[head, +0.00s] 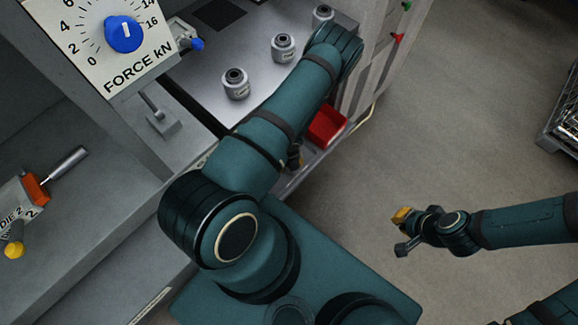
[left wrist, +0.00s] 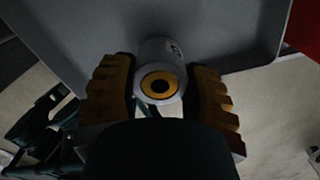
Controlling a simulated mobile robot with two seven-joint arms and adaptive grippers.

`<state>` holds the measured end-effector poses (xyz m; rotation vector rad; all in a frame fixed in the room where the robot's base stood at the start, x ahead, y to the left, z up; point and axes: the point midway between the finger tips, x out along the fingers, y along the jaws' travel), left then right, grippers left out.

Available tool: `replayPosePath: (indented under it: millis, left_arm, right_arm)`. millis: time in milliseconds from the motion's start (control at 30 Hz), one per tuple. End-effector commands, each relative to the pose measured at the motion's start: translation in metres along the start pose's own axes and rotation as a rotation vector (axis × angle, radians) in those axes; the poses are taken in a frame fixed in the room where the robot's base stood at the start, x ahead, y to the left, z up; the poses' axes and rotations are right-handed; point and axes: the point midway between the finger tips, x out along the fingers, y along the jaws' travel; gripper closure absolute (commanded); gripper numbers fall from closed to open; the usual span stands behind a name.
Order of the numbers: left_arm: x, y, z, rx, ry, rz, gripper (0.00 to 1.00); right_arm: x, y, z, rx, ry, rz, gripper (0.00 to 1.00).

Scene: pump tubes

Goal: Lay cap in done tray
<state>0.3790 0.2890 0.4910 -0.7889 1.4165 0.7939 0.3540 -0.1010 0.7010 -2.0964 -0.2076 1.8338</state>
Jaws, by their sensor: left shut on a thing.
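In the left wrist view, my left gripper (left wrist: 160,95) is shut on a pale grey cylindrical cap (left wrist: 158,52) with a yellow ring and dark centre at its near end. The cap sits between the ribbed yellow-brown fingers. A grey tray (left wrist: 225,45) with a raised rim lies behind the cap; I cannot tell if the cap touches it. In the head view, my left arm hides most of its gripper and the cap. My right gripper (head: 402,232) is open and empty over the floor at the right.
Several grey cylindrical parts, one of them near the arm (head: 236,84), stand on the bench (head: 195,72). A red bin (head: 327,125) is right of my left arm. A force dial (head: 124,34) is at the upper left. The floor (head: 460,120) is open; a dark rack (head: 562,125) stands at the right edge.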

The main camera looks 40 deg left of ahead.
Motion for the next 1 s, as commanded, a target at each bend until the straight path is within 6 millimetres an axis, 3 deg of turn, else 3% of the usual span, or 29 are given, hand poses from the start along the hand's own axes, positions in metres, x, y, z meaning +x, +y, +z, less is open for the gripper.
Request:
replayPosePath:
  millis: [133, 500, 533, 600, 1000]
  left_arm:
    - [0.020, 0.000, 0.000, 0.001, 0.000, 0.001, 0.94]
    - [0.023, 0.000, 0.000, 0.000, 0.000, 0.001, 0.94]
    - [0.022, 0.000, 0.000, 0.000, 0.000, 0.001, 0.38]
    - [0.022, 0.000, 0.000, 0.000, 0.000, 0.001, 0.22]
    - [0.014, 0.000, 0.000, 0.000, 0.000, 0.000, 0.22]
  right_arm:
    - [0.007, 0.003, -0.001, 0.000, 0.003, 0.000, 1.00]
    - [0.006, 0.002, -0.001, 0.000, 0.003, 0.000, 1.00]
    - [0.006, 0.002, -0.001, 0.000, 0.003, 0.000, 1.00]
    - [0.006, 0.002, -0.001, 0.000, 0.003, 0.000, 1.00]
    - [0.004, 0.002, -0.001, 0.000, 0.003, 0.000, 1.00]
